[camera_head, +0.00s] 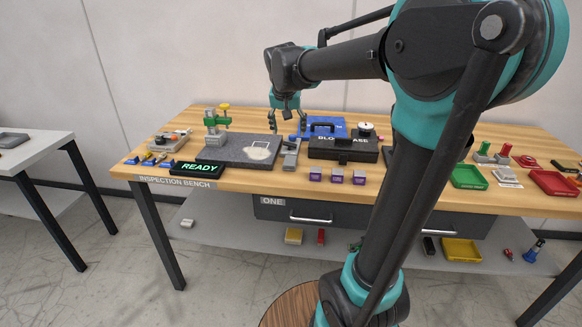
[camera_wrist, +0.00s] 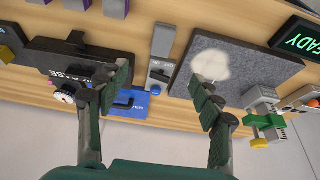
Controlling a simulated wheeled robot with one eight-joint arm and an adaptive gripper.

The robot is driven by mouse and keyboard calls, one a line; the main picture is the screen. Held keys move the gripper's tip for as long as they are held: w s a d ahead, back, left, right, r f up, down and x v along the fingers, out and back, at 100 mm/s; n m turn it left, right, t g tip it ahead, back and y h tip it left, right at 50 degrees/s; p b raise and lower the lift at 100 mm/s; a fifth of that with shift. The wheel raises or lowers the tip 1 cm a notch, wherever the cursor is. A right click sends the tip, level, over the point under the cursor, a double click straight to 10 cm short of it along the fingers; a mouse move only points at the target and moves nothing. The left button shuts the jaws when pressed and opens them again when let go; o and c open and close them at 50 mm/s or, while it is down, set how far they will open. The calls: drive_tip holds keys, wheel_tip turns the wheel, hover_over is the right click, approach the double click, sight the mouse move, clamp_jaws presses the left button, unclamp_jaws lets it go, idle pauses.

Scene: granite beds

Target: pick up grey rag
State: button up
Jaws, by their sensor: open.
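A pale, whitish-grey patch, which looks like the rag (camera_head: 260,149), lies flat on the right part of the dark grey granite plate (camera_head: 215,150) on the bench. In the wrist view the rag (camera_wrist: 211,64) shows near the plate's edge, just beyond the right finger, which partly overlaps it. My gripper (camera_head: 286,118) hangs above the back of the bench, a little right of the plate. Its fingers (camera_wrist: 160,76) are spread apart with nothing between them. It is apart from the rag.
A READY display (camera_head: 197,169) and several purple blocks (camera_head: 337,176) line the front.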

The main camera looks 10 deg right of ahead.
hover_over(290, 160)
drive_tip(key=s, duration=0.3)
drive_tip(key=f, duration=1)
drive_tip(key=shift+a+f, duration=0.15)
drive_tip(key=shift+a, duration=0.05)
drive_tip(key=shift+a+x, duration=0.2)
drive_tip(key=shift+x, duration=2.5)
drive_tip(key=shift+w, duration=0.15)
drive_tip(key=shift+c, duration=0.5)
drive_tip(key=c, duration=1)
